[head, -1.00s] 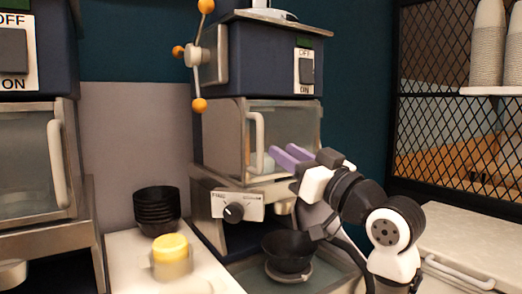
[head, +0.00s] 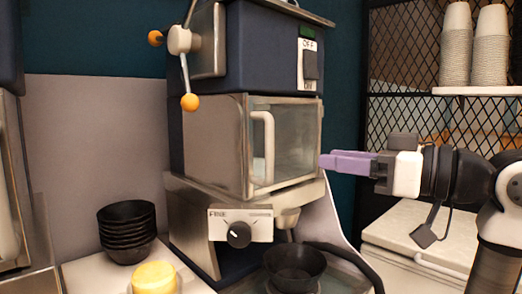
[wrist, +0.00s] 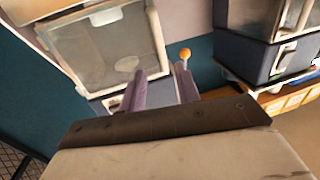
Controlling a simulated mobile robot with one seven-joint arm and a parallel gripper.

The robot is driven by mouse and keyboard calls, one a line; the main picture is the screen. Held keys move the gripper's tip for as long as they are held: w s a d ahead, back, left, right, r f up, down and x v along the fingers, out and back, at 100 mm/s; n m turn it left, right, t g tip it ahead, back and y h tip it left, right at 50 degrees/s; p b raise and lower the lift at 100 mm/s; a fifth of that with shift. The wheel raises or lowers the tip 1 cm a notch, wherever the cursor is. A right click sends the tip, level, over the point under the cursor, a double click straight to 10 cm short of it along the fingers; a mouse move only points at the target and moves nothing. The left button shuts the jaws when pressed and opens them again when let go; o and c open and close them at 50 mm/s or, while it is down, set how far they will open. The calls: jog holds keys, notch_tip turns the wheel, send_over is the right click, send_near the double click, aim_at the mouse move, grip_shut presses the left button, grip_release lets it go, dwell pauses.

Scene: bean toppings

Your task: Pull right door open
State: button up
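The right machine's glass door (head: 297,138) sits in a grey metal housing and looks shut. Its white vertical bar handle (head: 262,148) is on the left side of the glass. My gripper (head: 326,162), with two lilac fingers, is to the right of the door and points left, apart from the handle. The wrist view shows the fingers (wrist: 163,88) spread with nothing between them. A glass door (wrist: 105,45) with a white handle (wrist: 157,32) lies beyond them there.
Below the door are a dial (head: 238,235) and a black bowl (head: 295,266). Stacked black bowls (head: 127,230) and a yellow-topped item (head: 154,277) are at lower left. A mesh rack with stacked cups (head: 474,45) stands at right. Part of another machine shows at the left edge.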

aim_at(269, 175)
jog(key=p+x, duration=0.3)
jog(key=x, duration=1)
grip_shut()
